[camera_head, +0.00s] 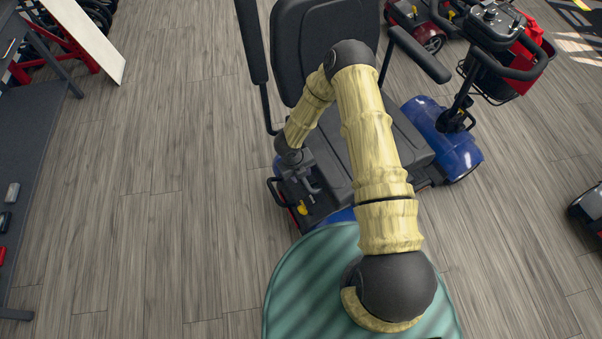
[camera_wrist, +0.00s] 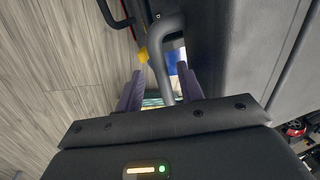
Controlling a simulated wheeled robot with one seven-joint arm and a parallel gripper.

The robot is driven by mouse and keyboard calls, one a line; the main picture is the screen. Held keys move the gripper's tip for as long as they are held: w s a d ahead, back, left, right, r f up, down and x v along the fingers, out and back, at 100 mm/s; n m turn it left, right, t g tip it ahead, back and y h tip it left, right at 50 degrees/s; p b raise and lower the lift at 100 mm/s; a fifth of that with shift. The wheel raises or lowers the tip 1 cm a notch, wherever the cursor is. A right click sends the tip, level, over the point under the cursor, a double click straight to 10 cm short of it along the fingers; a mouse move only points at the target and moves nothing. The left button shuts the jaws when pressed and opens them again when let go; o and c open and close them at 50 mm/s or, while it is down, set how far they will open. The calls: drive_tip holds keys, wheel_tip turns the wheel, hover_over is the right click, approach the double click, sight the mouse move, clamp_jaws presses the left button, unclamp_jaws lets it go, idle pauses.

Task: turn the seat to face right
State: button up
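The scooter's seat has a dark padded backrest (camera_head: 300,40) and a dark grey cushion (camera_head: 405,145), partly hidden behind my arm. The backrest stands at the far side, and the seat opens toward my camera. In the wrist view the large dark surface at the right looks like the seat cushion (camera_wrist: 245,60). A grey bent bar (camera_wrist: 168,55) runs down beside it, with a yellow part (camera_wrist: 143,55) at its left. My gripper (camera_wrist: 160,90) is open, its two purple-grey fingers on either side of the bar with gaps showing. In the head view my gripper (camera_head: 308,188) is beside the seat's near-left edge.
Armrests rise at the left (camera_head: 251,40) and right (camera_head: 420,55) of the seat. The scooter's blue body (camera_head: 455,145) and a steering column with basket (camera_head: 490,75) stand to the right. A dark shelf (camera_head: 35,150) lines the left. The wooden floor between is clear.

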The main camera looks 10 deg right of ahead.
drive_tip(key=s+a+r+p, duration=0.1)
drive_tip(key=a+r+p, duration=0.1)
drive_tip(key=r, duration=1.5)
drive_tip(key=shift+a, duration=0.7)
drive_tip(key=shift+s, duration=0.1)
drive_tip(key=w+d+r+n+t+y+p, duration=0.1)
drive_tip(key=w+d+r+n+t+p, duration=0.15)
drive_tip(key=r+n, duration=0.65)
drive_tip(key=w+d+r+n+t+y+p, duration=0.15)
drive_tip(key=r+n+p, duration=0.35)
drive_tip(key=r, duration=0.6)
drive_tip(key=s+d+r+n+g+p, duration=0.1)
drive_tip(key=s+d+r+n+p, duration=0.1)
drive_tip(key=s+d+r+n, duration=0.2)
drive_tip(key=s+d+r+n+g+p, duration=0.1)
drive_tip(key=s+d+r+n+p, duration=0.1)
drive_tip(key=s+d+r+n, duration=0.3)
drive_tip(key=s+r+n, duration=0.4)
drive_tip(key=s+n, duration=0.3)
drive_tip(key=n, duration=0.2)
drive_tip(key=shift+s+r, duration=0.2)
drive_tip(key=shift+s, duration=0.15)
drive_tip(key=shift+d+h, duration=0.1)
drive_tip(key=shift+h, duration=0.15)
